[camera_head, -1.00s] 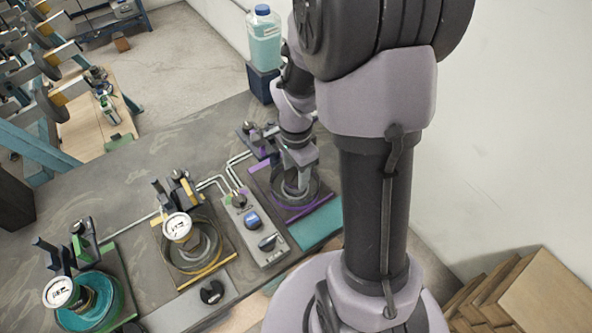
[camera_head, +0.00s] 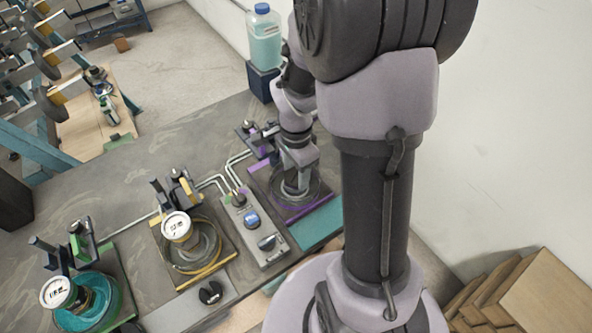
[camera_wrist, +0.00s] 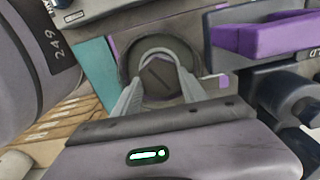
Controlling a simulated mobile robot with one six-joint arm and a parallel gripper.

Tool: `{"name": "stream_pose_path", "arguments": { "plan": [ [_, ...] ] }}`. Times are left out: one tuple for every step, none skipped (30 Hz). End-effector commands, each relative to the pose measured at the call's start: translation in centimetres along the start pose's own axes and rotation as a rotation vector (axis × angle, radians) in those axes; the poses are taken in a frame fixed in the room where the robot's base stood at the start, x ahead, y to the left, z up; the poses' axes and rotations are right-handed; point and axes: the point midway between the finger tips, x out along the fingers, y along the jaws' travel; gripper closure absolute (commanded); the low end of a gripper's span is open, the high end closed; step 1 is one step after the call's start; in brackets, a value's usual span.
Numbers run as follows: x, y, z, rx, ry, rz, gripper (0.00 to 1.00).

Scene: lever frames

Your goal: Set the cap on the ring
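My gripper (camera_wrist: 160,62) is low over the purple-edged station at the right end of the bench. In the wrist view its two fingers flank a dark grey round cap (camera_wrist: 160,76) with a darker bar across its top, and look closed on its sides. A dark ring (camera_wrist: 128,66) surrounds the cap and fingertips there. In the head view my gripper (camera_head: 294,182) points down into this ring (camera_head: 316,194). My fingers hide part of the contact, so I cannot tell whether the cap rests on the ring.
A yellow-edged station (camera_head: 222,250) and a teal ring station (camera_head: 120,308) stand to the left, each with a white-topped can. A control box (camera_head: 262,247) with knobs lies beside the purple station. A purple bar (camera_wrist: 262,36) and dark clamp parts are close on the right in the wrist view.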

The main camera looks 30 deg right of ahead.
Motion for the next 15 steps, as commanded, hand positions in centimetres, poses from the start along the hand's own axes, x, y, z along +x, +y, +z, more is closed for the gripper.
{"name": "stream_pose_path", "arguments": {
  "plan": [
    [0.0,0.0,0.0,0.000,0.000,0.000,0.40],
    [0.0,0.0,0.0,0.000,0.000,0.000,0.34],
    [0.0,0.0,0.0,0.000,0.000,0.000,0.26],
    [0.0,0.0,0.0,0.000,0.000,0.000,0.26],
    [0.0,0.0,0.0,0.000,0.000,0.000,0.26],
    [0.0,0.0,0.0,0.000,0.000,0.000,0.26],
    [0.0,0.0,0.0,0.000,0.000,0.000,0.26],
    [0.0,0.0,0.0,0.000,0.000,0.000,0.26],
    [0.0,0.0,0.0,0.000,0.000,0.000,0.26],
    [0.0,0.0,0.0,0.000,0.000,0.000,0.26],
    [0.0,0.0,0.0,0.000,0.000,0.000,0.26],
    [-0.1,0.0,0.0,0.000,0.000,0.000,0.26],
    [-0.3,0.0,0.0,0.000,0.000,0.000,0.26],
    [-0.5,0.0,0.0,0.000,0.000,-0.001,0.26],
    [-1.0,0.0,0.0,0.000,0.001,-0.001,0.26]
  ]
}}
